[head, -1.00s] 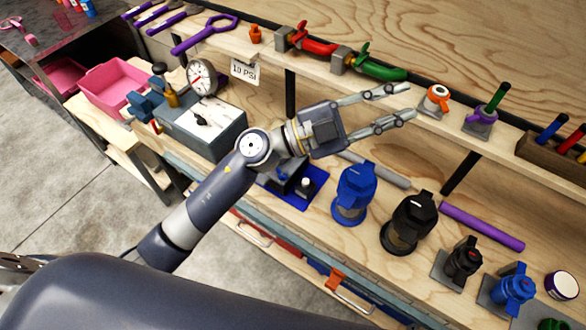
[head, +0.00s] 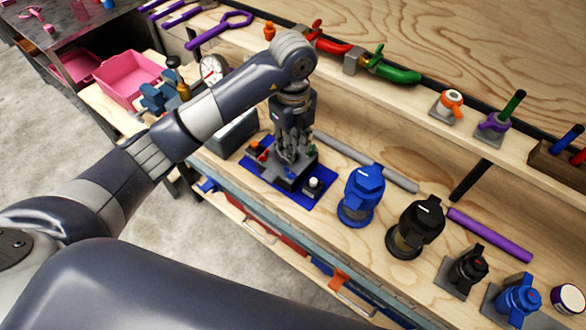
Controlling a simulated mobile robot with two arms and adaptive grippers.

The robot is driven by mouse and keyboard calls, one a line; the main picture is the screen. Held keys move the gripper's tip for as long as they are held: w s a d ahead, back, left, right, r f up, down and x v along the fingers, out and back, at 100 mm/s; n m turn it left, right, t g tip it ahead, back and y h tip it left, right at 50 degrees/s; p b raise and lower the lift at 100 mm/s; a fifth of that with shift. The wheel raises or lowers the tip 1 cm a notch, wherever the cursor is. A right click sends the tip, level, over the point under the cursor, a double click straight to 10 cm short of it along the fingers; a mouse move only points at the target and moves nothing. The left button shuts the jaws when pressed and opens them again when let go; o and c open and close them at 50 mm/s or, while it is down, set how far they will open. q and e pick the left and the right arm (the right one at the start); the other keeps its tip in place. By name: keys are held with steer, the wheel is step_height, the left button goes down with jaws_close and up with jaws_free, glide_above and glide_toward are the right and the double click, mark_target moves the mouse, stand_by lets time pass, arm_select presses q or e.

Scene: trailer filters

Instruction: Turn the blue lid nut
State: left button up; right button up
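A blue filter housing (head: 360,202) stands upright on the bench, with a blue lid nut (head: 367,173) on its top. A smaller blue fitting (head: 517,298) with a blue top stands at the lower right. My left gripper (head: 290,158) points down, left of the blue housing and apart from it. Its fingers are over a dark grey block (head: 288,177) on a blue mat (head: 318,194). The fingers look close together, but I cannot tell whether they are shut or touch the block. My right gripper is not in view.
A black filter housing (head: 414,228) stands right of the blue one, with a black fitting (head: 467,267) beyond it. A grey rod (head: 370,164) and a purple rod (head: 488,235) lie behind. The shelf above carries red (head: 332,47) and green (head: 393,72) valves.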

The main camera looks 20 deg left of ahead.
mark_target(293, 173)
arm_select(q)
step_height(293, 173, down, 9)
steer(key=shift+f+p, duration=0.2)
steer(key=shift+p, duration=1)
steer(key=shift+d+f, duration=0.1)
steer(key=shift+f, duration=0.5)
jaws_close()
